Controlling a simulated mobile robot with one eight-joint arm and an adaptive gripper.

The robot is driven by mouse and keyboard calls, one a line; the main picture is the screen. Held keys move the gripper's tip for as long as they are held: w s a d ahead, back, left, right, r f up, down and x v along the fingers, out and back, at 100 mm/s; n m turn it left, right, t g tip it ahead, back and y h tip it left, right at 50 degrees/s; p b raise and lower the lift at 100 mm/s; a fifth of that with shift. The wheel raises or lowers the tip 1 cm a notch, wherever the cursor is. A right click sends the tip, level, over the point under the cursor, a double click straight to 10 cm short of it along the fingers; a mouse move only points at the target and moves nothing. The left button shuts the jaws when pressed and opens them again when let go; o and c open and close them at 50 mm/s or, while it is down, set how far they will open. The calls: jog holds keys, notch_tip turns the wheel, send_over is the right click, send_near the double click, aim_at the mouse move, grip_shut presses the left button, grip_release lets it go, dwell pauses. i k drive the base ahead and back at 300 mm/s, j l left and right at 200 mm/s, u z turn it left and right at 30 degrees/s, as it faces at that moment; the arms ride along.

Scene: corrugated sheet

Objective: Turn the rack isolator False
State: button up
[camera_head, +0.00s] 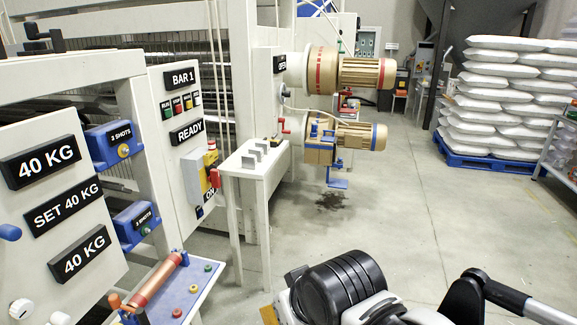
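Parts of my arm show along the bottom centre and bottom right, well apart from the switch box. I cannot make out my gripper's fingertips in this view.
A white stand (257,165) juts out right of the switch box. A blue shelf with a copper-coloured roller (155,283) is at lower left. Motors (360,72) project from the machine. Open concrete floor (410,205) lies centre right; stacked white sacks (500,95) stand behind.

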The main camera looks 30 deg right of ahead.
aim_at(213, 173)
jog(key=i+u, duration=0.3)
jog(key=i, duration=0.8)
